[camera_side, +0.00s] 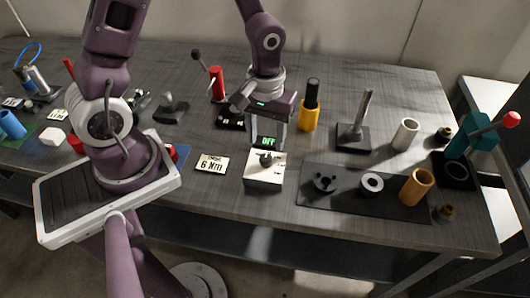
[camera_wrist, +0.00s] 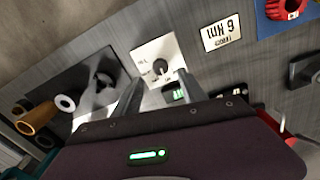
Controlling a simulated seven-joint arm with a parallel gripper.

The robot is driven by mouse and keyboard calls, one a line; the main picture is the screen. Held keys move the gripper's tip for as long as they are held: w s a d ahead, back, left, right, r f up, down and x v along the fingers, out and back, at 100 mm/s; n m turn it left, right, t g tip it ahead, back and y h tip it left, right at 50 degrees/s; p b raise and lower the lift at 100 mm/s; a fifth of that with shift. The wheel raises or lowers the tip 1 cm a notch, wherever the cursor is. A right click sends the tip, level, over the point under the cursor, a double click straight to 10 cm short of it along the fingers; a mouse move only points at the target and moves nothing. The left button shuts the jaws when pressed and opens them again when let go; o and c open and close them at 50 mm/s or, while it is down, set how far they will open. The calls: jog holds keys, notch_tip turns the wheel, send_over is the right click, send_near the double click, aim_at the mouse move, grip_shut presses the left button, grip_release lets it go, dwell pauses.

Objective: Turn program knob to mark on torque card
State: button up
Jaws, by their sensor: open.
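The program knob (camera_side: 266,158) is a dark knob on a white box (camera_side: 262,181) at the table's front middle. In the wrist view the knob (camera_wrist: 160,67) sits on the white face (camera_wrist: 146,50), which has small marks around it too small to read. A small display behind it shows green "OFF" (camera_side: 268,142). The torque card (camera_side: 212,164) lies flat left of the box and reads "6 Nm"; it appears upside down in the wrist view (camera_wrist: 221,34). My gripper (camera_side: 267,146) is open, pointing down above the box. Its fingers (camera_wrist: 160,80) show either side of the knob, apparently not touching it.
A dark mat (camera_side: 340,204) with a grey ring (camera_side: 372,183) and an orange cylinder (camera_side: 416,186) lies right of the box. A yellow holder (camera_side: 309,119) and a post on a dark base (camera_side: 353,137) stand behind. Bare table surrounds the card.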

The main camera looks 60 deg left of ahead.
aim_at(266, 158)
notch_tip(266, 158, down, 6)
jog(key=shift+f, duration=0.1)
grip_shut()
